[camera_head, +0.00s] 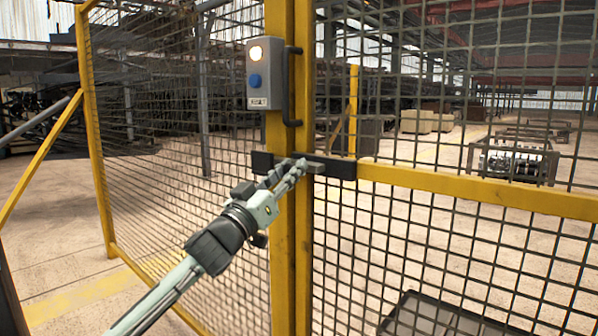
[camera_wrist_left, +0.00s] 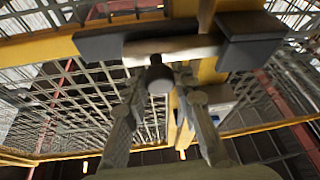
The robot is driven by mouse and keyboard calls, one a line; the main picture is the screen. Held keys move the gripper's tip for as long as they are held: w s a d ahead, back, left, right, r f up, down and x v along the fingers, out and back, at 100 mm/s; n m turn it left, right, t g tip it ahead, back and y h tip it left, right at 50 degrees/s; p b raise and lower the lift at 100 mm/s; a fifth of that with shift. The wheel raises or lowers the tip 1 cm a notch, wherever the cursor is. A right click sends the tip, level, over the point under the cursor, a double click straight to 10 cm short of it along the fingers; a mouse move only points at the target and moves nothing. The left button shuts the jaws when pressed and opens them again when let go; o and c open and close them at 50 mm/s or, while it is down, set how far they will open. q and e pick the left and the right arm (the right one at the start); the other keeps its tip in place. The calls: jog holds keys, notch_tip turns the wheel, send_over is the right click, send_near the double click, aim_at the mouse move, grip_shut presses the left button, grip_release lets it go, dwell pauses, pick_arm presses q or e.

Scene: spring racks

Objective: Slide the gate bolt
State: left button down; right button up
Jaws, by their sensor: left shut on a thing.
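The gate bolt is a pale metal bar (camera_wrist_left: 175,50) running across the gap between two dark brackets, seen in the left wrist view. In the head view the brackets sit on the yellow posts, one left (camera_head: 262,162) and one right (camera_head: 342,168). A short round knob (camera_wrist_left: 159,78) sticks out from the bar. My left gripper (camera_head: 293,168) reaches the bolt from the lower left. Its fingers (camera_wrist_left: 160,88) are shut on the knob, one on each side. The gripper hides part of the bar in the head view. My right gripper is not in view.
A grey box (camera_head: 262,75) with a lit lamp and a blue button is on the post above the bolt. A dark vertical handle (camera_head: 293,88) is beside it. Yellow-framed mesh stands on both sides. A dark crate (camera_head: 430,318) shows at the bottom.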

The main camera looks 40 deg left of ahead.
pick_arm(q)
jog(key=c, duration=1.2)
grip_release()
jog(key=v, duration=1.2)
